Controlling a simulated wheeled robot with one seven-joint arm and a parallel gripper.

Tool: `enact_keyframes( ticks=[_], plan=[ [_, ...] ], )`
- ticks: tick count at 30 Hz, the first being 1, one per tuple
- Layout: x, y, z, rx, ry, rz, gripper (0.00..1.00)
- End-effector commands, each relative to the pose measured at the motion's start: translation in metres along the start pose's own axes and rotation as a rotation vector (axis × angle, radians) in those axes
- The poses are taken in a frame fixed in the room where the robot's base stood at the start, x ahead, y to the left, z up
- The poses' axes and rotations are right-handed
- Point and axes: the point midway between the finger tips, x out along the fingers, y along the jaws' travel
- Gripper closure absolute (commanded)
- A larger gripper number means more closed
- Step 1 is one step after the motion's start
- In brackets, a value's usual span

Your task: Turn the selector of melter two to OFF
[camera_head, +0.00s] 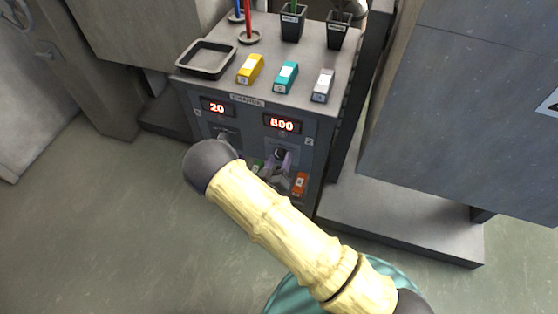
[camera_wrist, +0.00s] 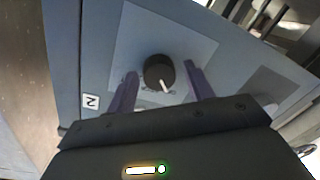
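The grey cabinet (camera_head: 255,118) has two lit red displays, 20 on the left and 800 (camera_head: 282,124) on the right. The label 2 is beside the right one and shows turned in the wrist view (camera_wrist: 91,102). Below the 800 display is the selector (camera_head: 280,154), partly hidden by my gripper. In the wrist view the selector (camera_wrist: 157,71) is a round black knob whose white pointer points down and slightly right; its position marks are unreadable. My gripper (camera_wrist: 160,74) is open, with one purple finger on each side of the knob; I cannot tell whether they touch it.
Yellow (camera_head: 250,69), teal (camera_head: 286,77) and grey (camera_head: 322,85) blocks lie on the cabinet top beside an empty dark tray (camera_head: 207,59) and two cups. An orange block (camera_head: 300,184) and a green one are low on the front. My arm covers the lower middle.

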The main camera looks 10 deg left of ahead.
Motion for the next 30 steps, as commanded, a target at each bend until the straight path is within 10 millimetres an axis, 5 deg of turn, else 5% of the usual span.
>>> enact_keyframes(
  ticks=[14, 30],
  plan=[
    [-0.009, 0.001, 0.000, 0.001, 0.000, 0.002, 0.42],
    [-0.108, 0.000, -0.001, -0.001, 0.001, -0.002, 0.42]
  ],
)
